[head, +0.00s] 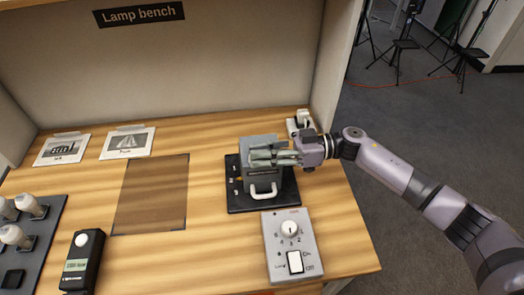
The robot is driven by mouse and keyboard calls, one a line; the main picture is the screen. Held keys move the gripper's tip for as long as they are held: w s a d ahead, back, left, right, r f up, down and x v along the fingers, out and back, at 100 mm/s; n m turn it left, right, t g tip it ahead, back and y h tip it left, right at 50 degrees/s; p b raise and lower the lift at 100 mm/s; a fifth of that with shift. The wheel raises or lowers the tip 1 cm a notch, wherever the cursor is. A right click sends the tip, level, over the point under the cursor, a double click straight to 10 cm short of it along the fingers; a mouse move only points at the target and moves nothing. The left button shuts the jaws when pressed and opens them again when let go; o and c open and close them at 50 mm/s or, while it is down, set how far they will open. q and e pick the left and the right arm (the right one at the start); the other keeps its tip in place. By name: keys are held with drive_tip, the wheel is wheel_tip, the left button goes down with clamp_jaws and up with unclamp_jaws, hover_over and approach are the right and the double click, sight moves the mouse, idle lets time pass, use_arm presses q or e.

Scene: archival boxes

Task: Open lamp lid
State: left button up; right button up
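A grey lamp housing (258,183) stands on a black base plate (240,205) right of the middle of the bench. A white loop handle (264,193) is on its near side. My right gripper (254,157) reaches in from the right, with its fingers pointing left across the upper part of the housing. The fingers hide part of the lid, so I cannot tell whether it is raised or whether they touch it. The gap between the fingertips is not clear. My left gripper is not in view.
A grey control box (275,245) with a dial and switch sits in front. A black meter (84,262) and a dark tray of bulbs (48,232) are at the left. A white device (300,122) stands behind my gripper. A dark mat (150,195) lies empty.

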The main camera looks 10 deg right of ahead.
sight(258, 138)
clamp_jaws()
idle(0.6)
drive_tip(key=shift+w+r+m+p, duration=0.4)
drive_tip(key=shift+r+p, duration=0.1)
drive_tip(key=shift+p, duration=0.3)
drive_tip(key=shift+w+r+m+p, duration=0.7)
drive_tip(key=shift+w+m+p, duration=0.3)
drive_tip(key=shift+p, duration=0.2)
drive_tip(key=shift+w+r+m+p, duration=0.15)
drive_tip(key=shift+w+m+p, duration=0.1)
drive_tip(key=shift+w+m, duration=0.3)
drive_tip(key=shift+w+r+m+p, duration=0.15)
drive_tip(key=shift+w+m+p, duration=0.1)
drive_tip(key=shift+w+m, duration=0.3)
drive_tip(key=shift+w+r+m, duration=0.15)
drive_tip(key=shift+w+m, duration=0.95)
drive_tip(key=shift+w, duration=0.15)
